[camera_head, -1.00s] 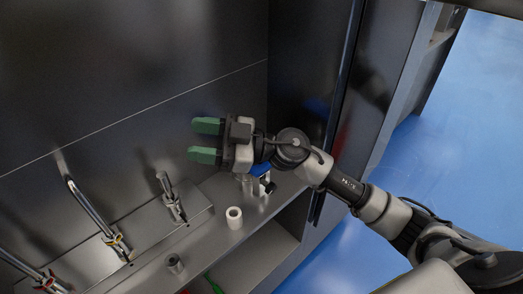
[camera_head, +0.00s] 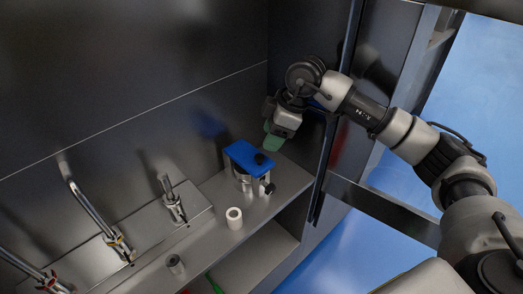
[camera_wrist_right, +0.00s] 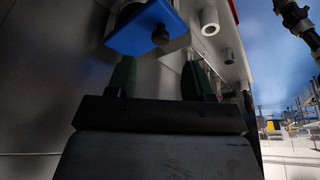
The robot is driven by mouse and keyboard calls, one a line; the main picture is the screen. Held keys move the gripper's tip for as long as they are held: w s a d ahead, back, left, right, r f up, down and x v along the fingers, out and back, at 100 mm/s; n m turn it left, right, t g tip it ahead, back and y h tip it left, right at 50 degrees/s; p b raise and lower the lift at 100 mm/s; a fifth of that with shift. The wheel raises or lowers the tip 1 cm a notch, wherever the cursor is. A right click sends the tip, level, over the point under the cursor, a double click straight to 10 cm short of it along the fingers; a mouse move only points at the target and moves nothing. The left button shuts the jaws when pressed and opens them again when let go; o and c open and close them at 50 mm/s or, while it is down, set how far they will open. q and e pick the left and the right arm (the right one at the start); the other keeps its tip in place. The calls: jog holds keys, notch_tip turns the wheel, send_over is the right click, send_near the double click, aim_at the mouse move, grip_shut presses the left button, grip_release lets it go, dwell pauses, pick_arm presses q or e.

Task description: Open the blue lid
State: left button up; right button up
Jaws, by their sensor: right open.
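The blue lid (camera_head: 246,157) lies flat on top of a metal holder (camera_head: 246,184) on the grey shelf, with a black knob (camera_head: 259,158) near its right end. The lid looks closed. My right gripper (camera_head: 272,140) is just behind and above the lid's right end, its green fingers pointing down. In the right wrist view the green fingers (camera_wrist_right: 158,78) are apart with nothing between them, and the blue lid (camera_wrist_right: 140,28) with its black knob (camera_wrist_right: 160,35) shows beyond them. I cannot tell whether the gripper touches the lid. My left gripper is not in view.
Metal rods with clamps (camera_head: 90,212) stand at left. A dark back wall and a right-hand panel (camera_head: 305,50) enclose the spot.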

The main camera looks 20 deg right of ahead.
aim_at(259, 156)
jog(key=x, duration=0.6)
jog(key=shift+w+a+f+p, duration=0.1)
jog(key=shift+a+f+p, duration=0.15)
jog(key=shift+p, duration=0.15)
grip_shut()
